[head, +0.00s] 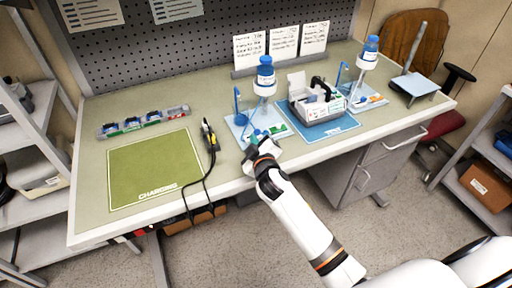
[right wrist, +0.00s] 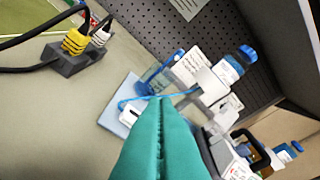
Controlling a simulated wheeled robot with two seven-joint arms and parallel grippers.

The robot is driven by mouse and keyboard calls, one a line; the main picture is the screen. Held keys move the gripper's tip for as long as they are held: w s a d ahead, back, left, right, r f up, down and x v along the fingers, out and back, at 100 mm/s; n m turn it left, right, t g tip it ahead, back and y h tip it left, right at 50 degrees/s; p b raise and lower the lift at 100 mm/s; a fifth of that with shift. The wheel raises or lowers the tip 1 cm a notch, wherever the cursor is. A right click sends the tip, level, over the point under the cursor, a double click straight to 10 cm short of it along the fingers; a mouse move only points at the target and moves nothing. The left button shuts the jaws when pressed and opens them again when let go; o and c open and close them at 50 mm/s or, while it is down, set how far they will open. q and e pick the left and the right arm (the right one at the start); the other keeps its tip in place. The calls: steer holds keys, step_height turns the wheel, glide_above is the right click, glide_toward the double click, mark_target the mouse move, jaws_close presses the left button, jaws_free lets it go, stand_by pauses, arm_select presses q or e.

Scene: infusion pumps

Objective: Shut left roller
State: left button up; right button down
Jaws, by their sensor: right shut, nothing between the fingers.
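The left infusion stand has a blue-capped bottle (head: 265,78) over a pale blue base (head: 238,128), with a blue holder beside it. It also shows in the right wrist view, with its bottle (right wrist: 228,70), blue tubing (right wrist: 130,101) and pale base (right wrist: 112,122). A small white part (right wrist: 131,116) lies on that base by the tubing; I cannot tell if it is the roller clamp. My right gripper (head: 257,139) is over the front of this base. Its teal fingers (right wrist: 160,102) are shut and empty and hide part of the base. My left gripper is not in view.
A blue tray mat (head: 325,130) with a white bin (head: 318,108) stands right of the left stand. A second stand with a bottle (head: 370,50) is farther right. A black cable block with yellow plug (head: 209,136) and a green charging mat (head: 150,170) lie left.

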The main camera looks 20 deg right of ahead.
steer(key=v, duration=0.3)
steer(key=shift+s+a+r, duration=0.1)
steer(key=shift+a+r, duration=0.05)
steer(key=shift+a, duration=0.15)
steer(key=shift+s, duration=0.1)
steer(key=s+f+m+g+y, duration=0.1)
steer(key=s+f+m+g, duration=0.2)
steer(key=s, duration=0.8)
steer(key=s+a+f+m+g+y, duration=0.15)
steer(key=s+g, duration=0.35)
steer(key=s, duration=0.5)
steer(key=s+f+m+g, duration=0.1)
steer(key=s+f+g, duration=0.3)
steer(key=s, duration=0.7)
step_height(320, 180, down, 27)
steer(key=s+g, duration=0.2)
steer(key=s+d+f, duration=0.3)
steer(key=s+f, duration=1.2)
steer(key=shift+s+g, duration=0.4)
